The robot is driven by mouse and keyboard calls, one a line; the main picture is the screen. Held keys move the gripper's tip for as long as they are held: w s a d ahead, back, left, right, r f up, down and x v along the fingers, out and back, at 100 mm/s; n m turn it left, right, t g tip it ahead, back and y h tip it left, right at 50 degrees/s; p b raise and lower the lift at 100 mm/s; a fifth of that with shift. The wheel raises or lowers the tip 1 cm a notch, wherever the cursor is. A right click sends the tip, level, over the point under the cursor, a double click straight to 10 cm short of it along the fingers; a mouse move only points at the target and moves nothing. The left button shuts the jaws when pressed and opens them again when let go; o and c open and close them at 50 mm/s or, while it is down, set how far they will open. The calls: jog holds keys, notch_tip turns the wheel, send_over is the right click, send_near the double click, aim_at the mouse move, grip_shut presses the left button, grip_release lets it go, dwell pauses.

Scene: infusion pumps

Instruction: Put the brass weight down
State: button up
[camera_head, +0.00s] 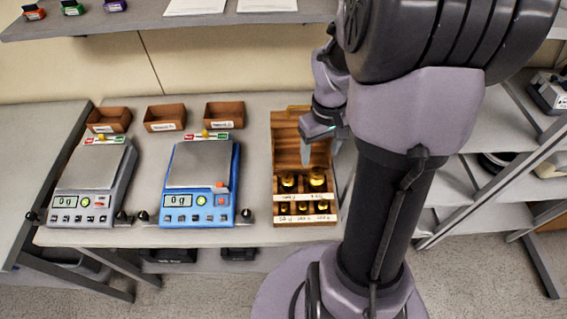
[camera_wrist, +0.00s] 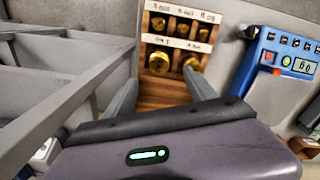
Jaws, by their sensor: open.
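Several brass weights stand in slots of an open wooden box (camera_head: 285,134). The two larger ones, a left one (camera_head: 288,184) and a right one (camera_head: 317,179), are in the back row, with smaller ones (camera_head: 302,208) in front. My gripper (camera_head: 320,153) is over the rear part of the box, open, with nothing between its fingers. In the wrist view, my gripper (camera_wrist: 160,82) points toward the two large weights, one (camera_wrist: 158,65) between the fingers' directions and the other (camera_wrist: 191,63) near the right fingertip. I cannot tell whether that finger touches it.
A blue scale (camera_head: 200,165) stands left of the box and a grey scale (camera_head: 95,167) farther left, both reading 0 g. Small brown trays (camera_head: 165,117) line the back. A shelf (camera_head: 140,20) hangs above. Bare table lies between blue scale and box.

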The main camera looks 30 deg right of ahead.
jog(key=s+a+r+m+t, duration=0.1)
jog(key=a+r+t, duration=0.1)
jog(key=a+r, duration=0.65)
jog(key=s+a+r+m+t, duration=0.1)
jog(key=s+a+r+t, duration=0.15)
jog(key=a+r, duration=0.6)
jog(key=s+a+t+y, duration=0.1)
jog(key=s+a+y, duration=0.1)
jog(key=s+a, duration=0.35)
jog(key=s+b+x, duration=0.1)
jog(key=b+x, duration=0.4)
jog(key=x, duration=0.1)
jog(key=shift+f+m, duration=0.3)
jog(key=shift+f, duration=0.3)
jog(key=shift+a, duration=0.15)
jog(key=shift+c, duration=0.3)
